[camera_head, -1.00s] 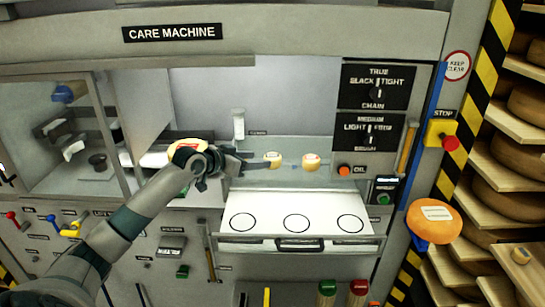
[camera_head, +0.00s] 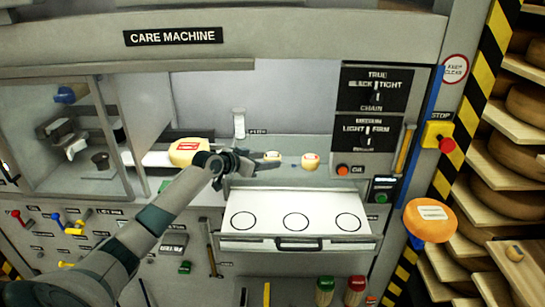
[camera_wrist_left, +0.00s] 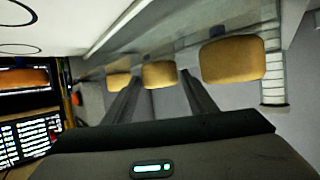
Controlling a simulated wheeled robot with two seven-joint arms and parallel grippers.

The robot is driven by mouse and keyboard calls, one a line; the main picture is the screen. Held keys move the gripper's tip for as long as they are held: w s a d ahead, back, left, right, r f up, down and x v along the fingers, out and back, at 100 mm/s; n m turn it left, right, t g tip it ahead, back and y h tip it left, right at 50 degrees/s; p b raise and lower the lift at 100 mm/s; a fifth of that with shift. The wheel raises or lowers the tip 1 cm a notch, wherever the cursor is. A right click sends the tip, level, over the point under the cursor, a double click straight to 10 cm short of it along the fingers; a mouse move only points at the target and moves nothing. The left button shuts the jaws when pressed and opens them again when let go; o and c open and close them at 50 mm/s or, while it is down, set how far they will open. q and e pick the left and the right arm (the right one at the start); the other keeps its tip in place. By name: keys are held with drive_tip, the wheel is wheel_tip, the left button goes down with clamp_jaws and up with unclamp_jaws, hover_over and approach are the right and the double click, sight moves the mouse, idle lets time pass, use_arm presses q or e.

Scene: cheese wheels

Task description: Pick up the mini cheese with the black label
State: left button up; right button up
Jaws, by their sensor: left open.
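Two small pale-yellow mini cheeses show on the shelf in the head view, a left one (camera_head: 272,156) and a right one (camera_head: 310,161). My left gripper (camera_head: 268,164) is open at the left one and partly covers it. In the left wrist view, the middle mini cheese (camera_wrist_left: 160,75) appears between the tips of my open left gripper (camera_wrist_left: 160,82). Another mini cheese (camera_wrist_left: 118,82) shows to its left and a larger-looking one (camera_wrist_left: 232,60) to its right. I cannot make out a black label on any of them. My right gripper is not in view.
A larger yellow cheese with a red label (camera_head: 188,152) sits left of my left gripper. A white upright cylinder (camera_head: 239,123) stands behind. A white drawer with circles (camera_head: 296,212) lies in front. An orange cheese (camera_head: 431,220) is at the right, beside shelves of cheese wheels (camera_head: 510,165).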

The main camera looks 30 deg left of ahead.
use_arm(q)
drive_tip(key=shift+x, duration=0.95)
drive_tip(key=c, duration=0.7)
drive_tip(key=shift+c, duration=0.2)
